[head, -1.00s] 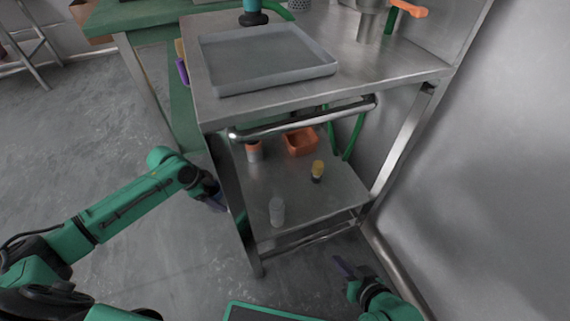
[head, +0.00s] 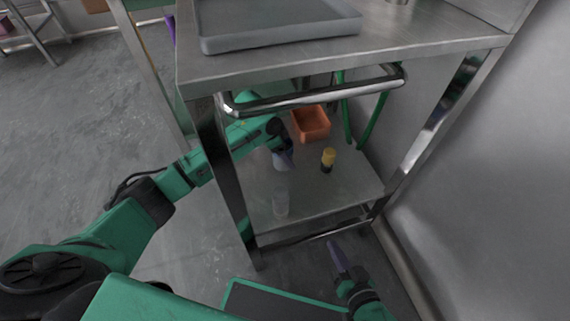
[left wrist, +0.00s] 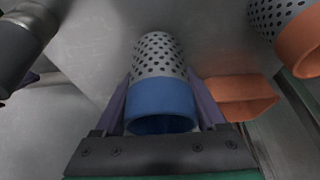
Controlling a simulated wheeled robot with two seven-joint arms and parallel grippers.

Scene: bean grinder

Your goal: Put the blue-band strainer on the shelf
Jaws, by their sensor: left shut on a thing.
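The blue-band strainer (left wrist: 162,95) is a perforated grey cylinder with a blue band, held between the two fingers of my left gripper (left wrist: 163,110) in the left wrist view. In the head view, my left gripper (head: 286,150) reaches in over the lower shelf (head: 330,195) of the metal table, and part of the strainer (head: 281,162) shows beneath it. I cannot tell whether the strainer touches the shelf. My right gripper (head: 338,258) is low in front of the table, away from the shelf; its finger opening is unclear.
An orange bin (head: 311,124) and a yellow-topped jar (head: 328,160) stand on the lower shelf. A clear bottle (head: 281,206) is near its front edge. An orange-band strainer (left wrist: 290,35) is close by in the left wrist view. A handle bar (head: 310,98) and table leg (head: 222,180) border the opening.

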